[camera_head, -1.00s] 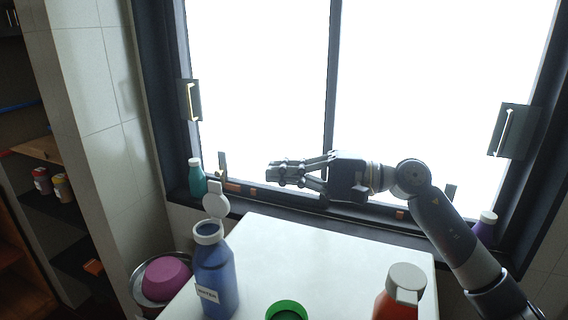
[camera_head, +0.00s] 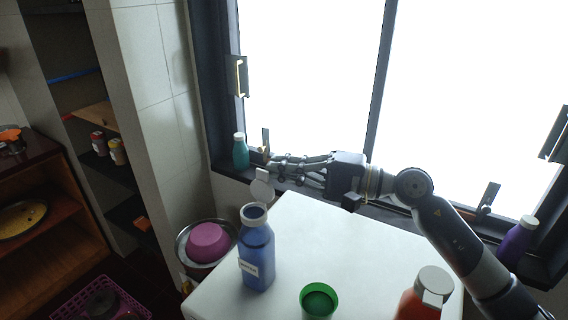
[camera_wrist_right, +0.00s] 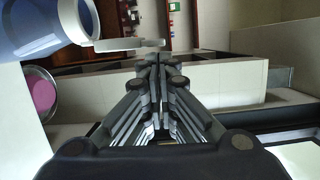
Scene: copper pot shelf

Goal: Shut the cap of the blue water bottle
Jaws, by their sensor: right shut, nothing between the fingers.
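The blue water bottle (camera_head: 257,262) stands upright on the white table, its mouth open. Its round pale cap (camera_head: 262,189) is flipped up on the far side of the mouth. In the right wrist view the bottle (camera_wrist_right: 35,22) is at the top left and its cap (camera_wrist_right: 115,45) shows edge-on beside my fingertips. My right gripper (camera_head: 273,166) is shut and empty, just above and behind the cap in the head view; it also shows in the wrist view (camera_wrist_right: 154,62). I cannot tell whether it touches the cap. My left gripper is not in view.
A green open container (camera_head: 318,303) and a red bottle with a pale lid (camera_head: 425,300) stand on the white table (camera_head: 335,245). A teal bottle (camera_head: 240,152) and a purple bottle (camera_head: 518,240) stand by the window. A pink bowl (camera_head: 207,242) is left of the table.

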